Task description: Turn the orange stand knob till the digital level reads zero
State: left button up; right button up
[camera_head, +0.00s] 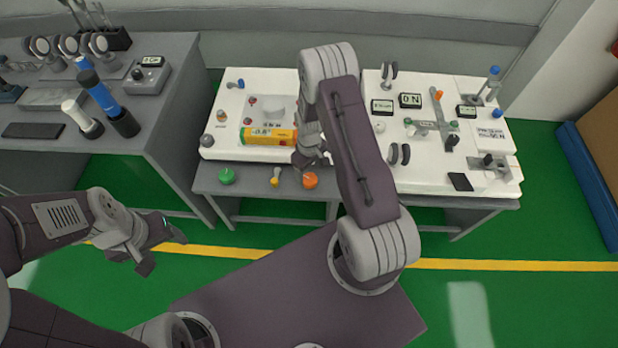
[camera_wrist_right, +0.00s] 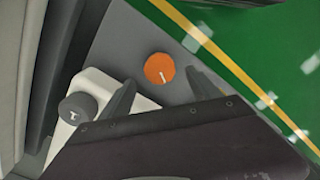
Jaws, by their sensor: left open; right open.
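The orange stand knob (camera_head: 310,180) sits at the front edge of the left white board's table. In the right wrist view the orange knob (camera_wrist_right: 158,67), with a white pointer mark, lies just beyond and between my right gripper's fingertips (camera_wrist_right: 158,88). My right gripper (camera_head: 312,160) is open, close to the knob; contact cannot be told. The yellow-orange digital level (camera_head: 285,136) lies on the white board, left of my right gripper. Its small display seems to show about 1.8, too small to read surely. My left gripper (camera_head: 163,245) is open and empty over the floor.
A green knob (camera_head: 226,176) and a small yellow knob (camera_head: 275,179) stand left of the orange one. A grey knob (camera_wrist_right: 78,108) shows in the wrist view. The right white board (camera_head: 440,182) holds several instruments. Grey bench (camera_head: 165,120) stands left.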

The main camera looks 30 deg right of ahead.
aim_at(309, 178)
notch_tip(309, 178, down, 4)
jog(key=shift+b, duration=0.3)
jog(key=c, duration=1.4)
jog(key=shift+m, duration=0.3)
